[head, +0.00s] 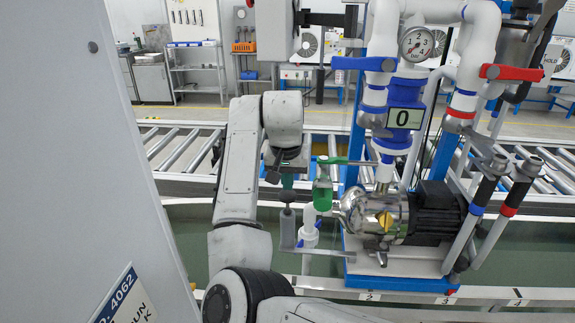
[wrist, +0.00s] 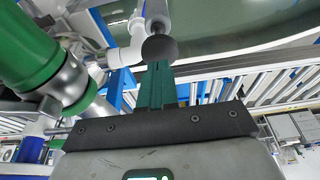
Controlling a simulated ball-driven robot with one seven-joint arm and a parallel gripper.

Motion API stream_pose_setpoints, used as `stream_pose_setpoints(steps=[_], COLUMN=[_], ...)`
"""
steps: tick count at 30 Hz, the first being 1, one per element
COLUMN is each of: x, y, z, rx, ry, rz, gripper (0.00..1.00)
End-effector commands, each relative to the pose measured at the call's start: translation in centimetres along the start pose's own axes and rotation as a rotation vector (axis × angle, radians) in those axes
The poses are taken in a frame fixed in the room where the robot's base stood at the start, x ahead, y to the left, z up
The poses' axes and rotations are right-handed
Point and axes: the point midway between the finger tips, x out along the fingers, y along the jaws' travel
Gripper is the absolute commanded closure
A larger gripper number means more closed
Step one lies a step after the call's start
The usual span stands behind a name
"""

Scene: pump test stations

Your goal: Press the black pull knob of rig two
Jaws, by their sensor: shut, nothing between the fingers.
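The black pull knob (head: 287,196) sits on top of an upright grey cylinder (head: 287,226), left of the pump. In the wrist view, the round black knob (wrist: 159,49) shows just past my fingertips. My gripper (head: 287,181) points down from above, right over the knob. Its green fingers are shut together with nothing between them, and they also show in the wrist view (wrist: 157,70). The fingertips are at the knob or very close to it; I cannot tell whether they touch.
A green valve part (head: 322,190) stands close to the right of my gripper, beside the steel and black pump (head: 436,207). A gauge (head: 417,44), a display reading 0 (head: 404,118) and blue and red levers are above. A roller conveyor (head: 180,150) runs behind.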

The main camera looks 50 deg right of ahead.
Motion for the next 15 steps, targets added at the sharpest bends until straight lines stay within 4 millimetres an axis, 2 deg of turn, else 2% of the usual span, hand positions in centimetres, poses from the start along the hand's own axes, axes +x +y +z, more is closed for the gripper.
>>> stream_pose_setpoints(steps=[6,15], x=[1.07,1.15], y=[0.03,0.03], z=[0.32,0.35], rx=[0.001,0.001], ry=[0.000,0.000], rz=[0.000,0.000], gripper=[1.00,1.00])
